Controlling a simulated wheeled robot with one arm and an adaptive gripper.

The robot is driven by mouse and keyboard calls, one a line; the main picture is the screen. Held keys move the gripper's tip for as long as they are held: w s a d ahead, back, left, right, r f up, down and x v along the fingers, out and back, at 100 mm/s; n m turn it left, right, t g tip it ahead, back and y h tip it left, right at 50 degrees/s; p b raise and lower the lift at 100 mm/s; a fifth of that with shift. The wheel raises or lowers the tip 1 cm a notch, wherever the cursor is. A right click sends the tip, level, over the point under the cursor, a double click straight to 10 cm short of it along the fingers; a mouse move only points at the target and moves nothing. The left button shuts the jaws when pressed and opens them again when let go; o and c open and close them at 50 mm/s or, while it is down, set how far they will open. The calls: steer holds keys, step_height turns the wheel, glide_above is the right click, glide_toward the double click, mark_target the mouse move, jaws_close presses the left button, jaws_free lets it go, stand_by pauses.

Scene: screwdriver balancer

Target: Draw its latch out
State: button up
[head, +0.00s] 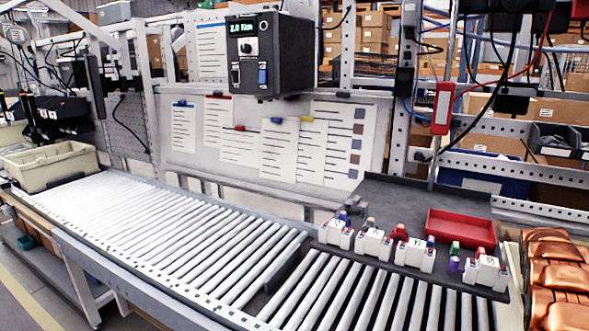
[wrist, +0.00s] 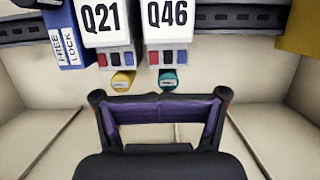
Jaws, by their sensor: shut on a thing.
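Whether this piece is a latch I cannot tell. Just beyond the fingertips are two white labelled blocks, Q21 (wrist: 103,22) with a yellow tab (wrist: 123,82) below it, and Q46 (wrist: 168,22) with a teal tab (wrist: 173,79). The piece looks apart from both tabs. My gripper does not show in the head view.
A blue FREE LOCK block (wrist: 65,38) stands left of Q21, and a yellow block (wrist: 300,25) is at upper right. In the head view, white blocks (head: 373,243) with coloured tops line the roller conveyor (head: 170,225). A red tray (head: 458,232) sits behind them.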

steer(key=shift+w+r, duration=0.1)
steer(key=shift+w, duration=0.15)
steer(key=shift+r, duration=0.25)
step_height(320, 180, up, 17)
steer(key=p, duration=0.7)
steer(key=shift+s+d+p, duration=0.15)
steer(key=shift+s+p, duration=0.1)
steer(key=shift+p, duration=0.15)
